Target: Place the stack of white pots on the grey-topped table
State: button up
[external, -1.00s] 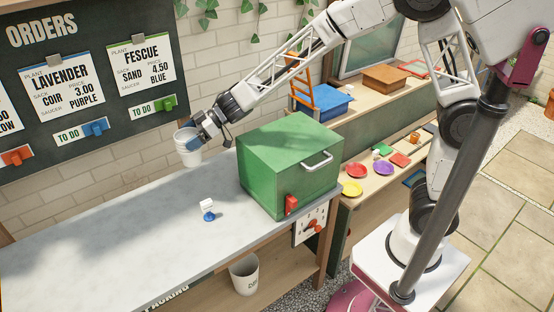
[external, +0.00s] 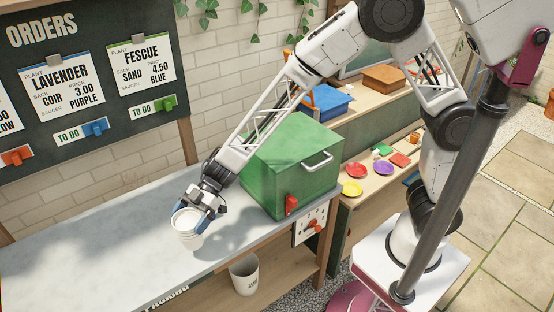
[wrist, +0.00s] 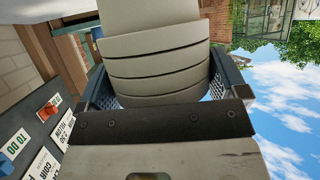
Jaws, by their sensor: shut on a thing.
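The stack of white pots (external: 187,226) is in my gripper (external: 197,212), near the front edge of the grey-topped table (external: 90,255). In the external view the stack looks slightly tilted, and I cannot tell whether its base touches the table. In the wrist view the nested rims of the stack (wrist: 155,65) fill the space between the two blue fingers of my gripper (wrist: 160,85). The gripper is shut on the stack.
A green box (external: 290,165) with a silver handle and red knob stands on the table's right end. A white bin (external: 245,273) is on the shelf below. The left part of the tabletop is clear. An order board (external: 90,80) hangs behind.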

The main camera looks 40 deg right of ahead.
jog(key=shift+a, duration=0.1)
dwell(0.3)
jog(key=w+a+f, duration=0.1)
jog(key=w+a, duration=0.7)
jog(key=a, duration=0.5)
jog(key=shift+w+f, duration=0.2)
jog(key=shift+w, duration=0.15)
jog(key=shift+a, duration=0.1)
jog(key=shift+f, duration=1.75)
jog(key=shift+f, duration=0.1)
jog(key=o, duration=0.9)
jog(key=shift+o, duration=0.2)
jog(key=v, duration=1.2)
